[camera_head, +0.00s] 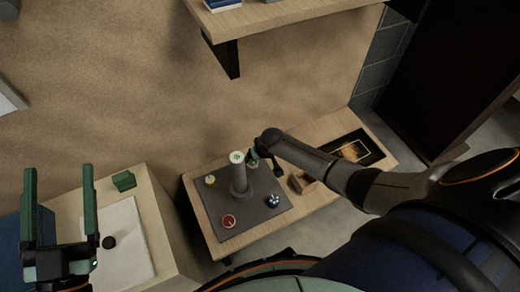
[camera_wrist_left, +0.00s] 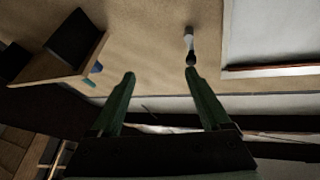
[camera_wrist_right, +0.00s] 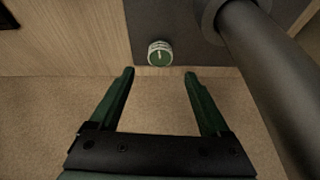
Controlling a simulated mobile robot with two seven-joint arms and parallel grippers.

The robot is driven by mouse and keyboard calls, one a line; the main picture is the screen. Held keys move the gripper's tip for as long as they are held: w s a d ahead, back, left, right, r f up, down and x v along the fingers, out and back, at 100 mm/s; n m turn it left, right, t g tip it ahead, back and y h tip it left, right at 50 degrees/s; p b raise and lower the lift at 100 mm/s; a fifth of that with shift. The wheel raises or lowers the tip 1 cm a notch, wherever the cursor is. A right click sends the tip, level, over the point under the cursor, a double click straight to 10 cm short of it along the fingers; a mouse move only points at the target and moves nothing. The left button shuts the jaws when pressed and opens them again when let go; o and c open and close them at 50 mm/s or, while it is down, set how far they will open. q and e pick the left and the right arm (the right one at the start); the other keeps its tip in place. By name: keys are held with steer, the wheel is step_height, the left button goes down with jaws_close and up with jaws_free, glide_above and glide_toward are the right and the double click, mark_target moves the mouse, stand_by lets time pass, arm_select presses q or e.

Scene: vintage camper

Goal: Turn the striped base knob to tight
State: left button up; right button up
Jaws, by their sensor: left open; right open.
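A green knob with a white pointer line and a light ribbed rim (camera_wrist_right: 160,53) is on the dark grey board (camera_head: 212,212), close to a grey upright post (camera_head: 239,178). The post also shows in the right wrist view (camera_wrist_right: 270,70). My right gripper (camera_wrist_right: 160,73) is open and empty, and the knob lies just ahead of the gap between its fingertips, apart from them. In the head view the right gripper is small and partly hidden beside the post. My left gripper (camera_head: 58,170) is open and empty at the far left, well away from the board.
The board also carries a red knob (camera_head: 229,221), a pale round knob (camera_head: 210,180) and a blue-and-white spotted knob (camera_head: 272,201). A shelf (camera_head: 270,16) juts out above.

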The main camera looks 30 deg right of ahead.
arm_select(q)
step_height(320, 180, down, 16)
steer(key=n+g+y+p, duration=0.2)
steer(key=n+g+y, duration=0.1)
steer(key=g, duration=0.3)
steer(key=shift+w+a+r+n+y, duration=0.2)
steer(key=shift+w+a+n+y, duration=0.1)
steer(key=shift+a+y, duration=0.25)
arm_select(e)
steer(key=shift+v, duration=2.15)
arm_select(q)
steer(key=shift+d, duration=0.1)
